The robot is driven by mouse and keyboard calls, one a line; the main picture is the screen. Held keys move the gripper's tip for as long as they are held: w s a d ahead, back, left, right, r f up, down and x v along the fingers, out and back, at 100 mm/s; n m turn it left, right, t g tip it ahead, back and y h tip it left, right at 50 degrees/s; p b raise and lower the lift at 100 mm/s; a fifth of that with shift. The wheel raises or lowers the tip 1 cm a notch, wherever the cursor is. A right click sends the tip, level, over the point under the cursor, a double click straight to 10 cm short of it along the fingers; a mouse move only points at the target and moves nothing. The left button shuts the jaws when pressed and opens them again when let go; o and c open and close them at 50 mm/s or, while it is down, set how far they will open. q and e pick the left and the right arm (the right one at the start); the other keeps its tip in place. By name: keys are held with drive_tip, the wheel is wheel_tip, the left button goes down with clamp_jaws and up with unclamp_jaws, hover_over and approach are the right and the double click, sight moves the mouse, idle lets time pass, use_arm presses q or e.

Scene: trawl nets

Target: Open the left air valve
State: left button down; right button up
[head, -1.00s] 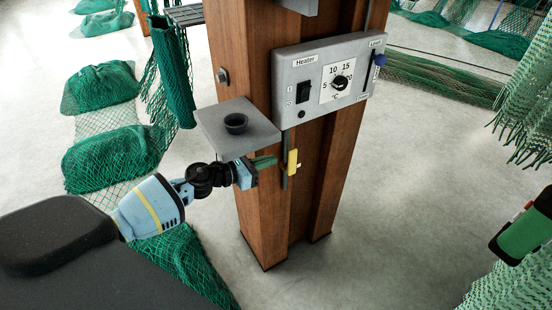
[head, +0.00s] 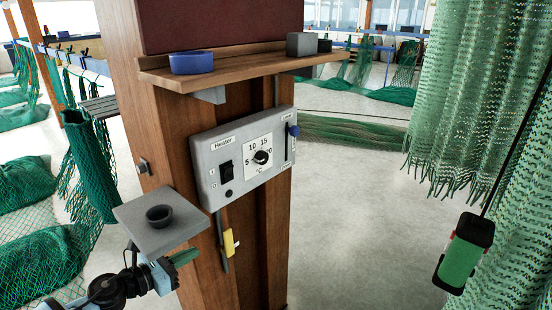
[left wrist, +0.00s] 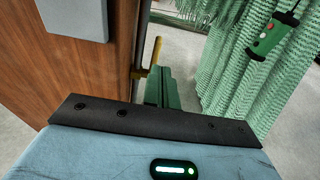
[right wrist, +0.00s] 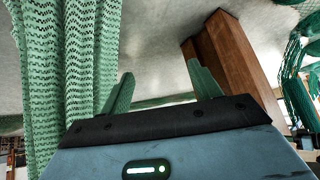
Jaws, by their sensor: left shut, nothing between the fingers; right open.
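A small yellow lever (head: 229,242) sits on a thin grey pipe below the heater box on the wooden post. It looks like a valve handle, but no label shows on it. In the left wrist view the lever (left wrist: 154,58) stands just beyond the fingertips, roughly along the dark pipe. My left gripper (head: 187,257) is shut and empty, under the grey shelf and left of the lever, with a small gap in the head view. My right gripper (right wrist: 163,80) is open and empty in its wrist view; it is outside the head view.
The heater box (head: 243,160) with dial and switch is above the lever. A grey shelf (head: 178,230) with a dark cup (head: 159,215) overhangs my left gripper. A green-and-black hanging control (head: 465,254) and nets (head: 470,100) are at the right. Open floor lies between.

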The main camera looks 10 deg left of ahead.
use_arm(q)
drive_tip(key=s+d+f+m+g+y+p, duration=0.1)
drive_tip(key=s+d+f+m, duration=0.3)
drive_tip(key=s+m, duration=0.6)
drive_tip(key=s+d+f+m+g+y+p, duration=0.2)
drive_tip(key=s+f+m, duration=0.4)
drive_tip(key=s+m, duration=0.5)
drive_tip(key=s+d+f+m+g+y+p, duration=0.2)
drive_tip(key=s+d+f+m, duration=0.3)
drive_tip(key=s+m, duration=0.5)
drive_tip(key=s+d+y, duration=0.1)
drive_tip(key=s, duration=0.6)
drive_tip(key=shift+f+m+p, duration=0.3)
drive_tip(key=shift+m, duration=0.1)
use_arm(e)
drive_tip(key=w+r+t, duration=0.1)
drive_tip(key=w+r, duration=0.3)
drive_tip(key=r, duration=0.3)
drive_tip(key=shift+w+d+t, duration=0.3)
drive_tip(key=shift+w+d, duration=0.05)
drive_tip(key=shift+d, duration=0.05)
drive_tip(key=shift+a, duration=0.1)
